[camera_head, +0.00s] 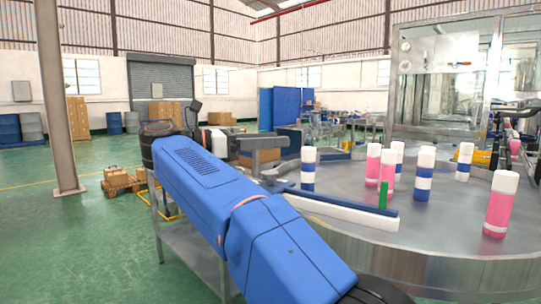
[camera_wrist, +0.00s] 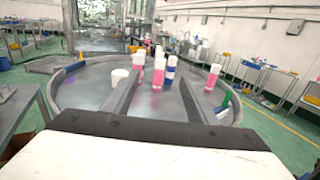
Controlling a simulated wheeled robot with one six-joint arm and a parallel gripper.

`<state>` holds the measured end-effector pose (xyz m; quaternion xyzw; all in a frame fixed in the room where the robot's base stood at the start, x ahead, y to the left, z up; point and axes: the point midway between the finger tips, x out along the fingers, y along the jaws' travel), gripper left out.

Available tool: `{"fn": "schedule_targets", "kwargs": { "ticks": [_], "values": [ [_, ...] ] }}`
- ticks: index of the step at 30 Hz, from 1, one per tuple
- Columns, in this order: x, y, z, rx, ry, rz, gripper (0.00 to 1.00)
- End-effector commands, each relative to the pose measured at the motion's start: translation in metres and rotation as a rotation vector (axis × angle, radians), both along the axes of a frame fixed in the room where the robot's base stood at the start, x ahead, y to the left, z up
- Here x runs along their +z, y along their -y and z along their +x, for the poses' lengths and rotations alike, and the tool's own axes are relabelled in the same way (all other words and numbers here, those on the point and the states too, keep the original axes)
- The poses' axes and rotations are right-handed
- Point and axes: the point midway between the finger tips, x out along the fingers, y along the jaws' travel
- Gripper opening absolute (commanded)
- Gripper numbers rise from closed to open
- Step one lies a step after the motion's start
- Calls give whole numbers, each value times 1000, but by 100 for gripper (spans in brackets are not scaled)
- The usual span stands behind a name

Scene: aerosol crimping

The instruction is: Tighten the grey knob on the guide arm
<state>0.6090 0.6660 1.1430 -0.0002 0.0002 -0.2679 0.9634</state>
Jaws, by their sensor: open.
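A guide rail (camera_head: 345,207), blue over white with a green upright piece (camera_head: 382,195), runs along the near side of the round steel table (camera_head: 440,239). In the wrist view a green, blue and white piece (camera_wrist: 222,106) shows at the table's right edge. My gripper (camera_head: 280,150) is out over the table's left part in the head view, behind my blue arm. In the wrist view its two grey fingers (camera_wrist: 158,82) are apart, with nothing held between them.
Several pink or blue-banded cans with white caps stand on the table, including a pink can (camera_head: 501,204) at right and a blue-banded can (camera_head: 308,170) near my gripper. A glazed machine (camera_head: 440,75) stands behind. Green floor (camera_head: 100,240) lies open at left.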

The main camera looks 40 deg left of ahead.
Motion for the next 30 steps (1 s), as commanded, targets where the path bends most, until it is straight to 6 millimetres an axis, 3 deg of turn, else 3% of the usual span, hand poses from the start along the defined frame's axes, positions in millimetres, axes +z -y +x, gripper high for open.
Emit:
{"fn": "schedule_targets", "kwargs": {
  "ticks": [17,30],
  "values": [
    [9,0,-3,13,5,-1,52],
    [17,-5,-51,306,73,-24,52]
  ]
}}
